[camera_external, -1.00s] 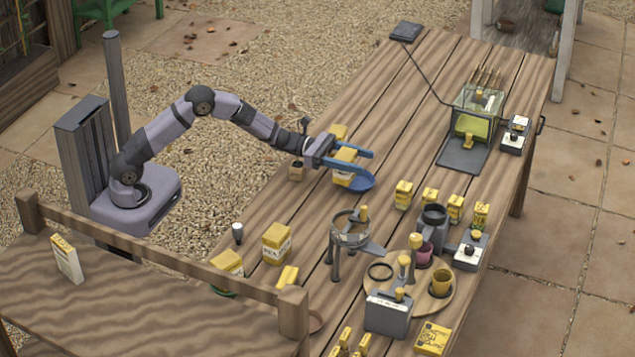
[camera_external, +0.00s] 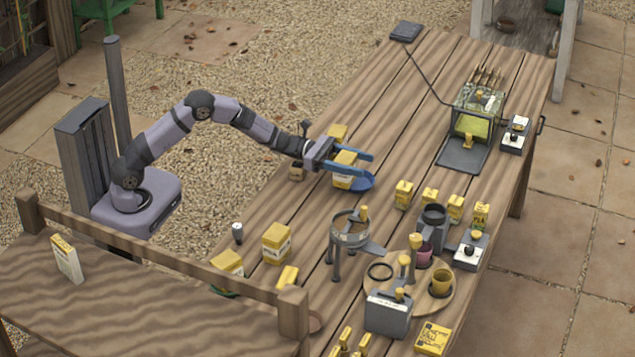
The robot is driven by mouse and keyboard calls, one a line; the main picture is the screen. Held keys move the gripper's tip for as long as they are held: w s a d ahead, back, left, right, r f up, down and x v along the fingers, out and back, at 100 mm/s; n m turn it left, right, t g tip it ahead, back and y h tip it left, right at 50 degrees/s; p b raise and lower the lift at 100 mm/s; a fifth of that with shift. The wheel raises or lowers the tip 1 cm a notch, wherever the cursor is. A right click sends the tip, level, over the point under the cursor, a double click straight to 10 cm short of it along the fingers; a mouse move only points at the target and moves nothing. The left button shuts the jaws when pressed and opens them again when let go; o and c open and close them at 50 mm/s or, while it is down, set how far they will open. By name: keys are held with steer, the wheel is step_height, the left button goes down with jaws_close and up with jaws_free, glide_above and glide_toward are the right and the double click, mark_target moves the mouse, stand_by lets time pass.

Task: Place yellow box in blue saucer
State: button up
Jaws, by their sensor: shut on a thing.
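A yellow box (camera_external: 345,158) with a pale label band is between the blue fingers of my gripper (camera_external: 352,166). My gripper is shut on it. The blue saucer (camera_external: 366,184) lies on the wooden table below and just right of the box. The box overlaps the saucer in this view, and its lower part is at the saucer. I cannot tell whether its base touches the saucer. Part of the saucer is hidden behind the box and a finger.
Several yellow boxes stand to the right and nearer the front. A ring stand (camera_external: 350,230) is in front. The table (camera_external: 400,120) is clear behind the saucer.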

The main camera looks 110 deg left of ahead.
steer(key=shift+f, duration=0.1)
steer(key=o, duration=1.1)
steer(key=shift+r, duration=0.2)
glide_toward(338, 156)
steer(key=w, duration=0.5)
steer(key=shift+w+a+f+b, duration=0.15)
steer(key=shift+w+a+b, duration=0.1)
steer(key=shift+b, duration=0.15)
steer(key=shift+s, duration=0.75)
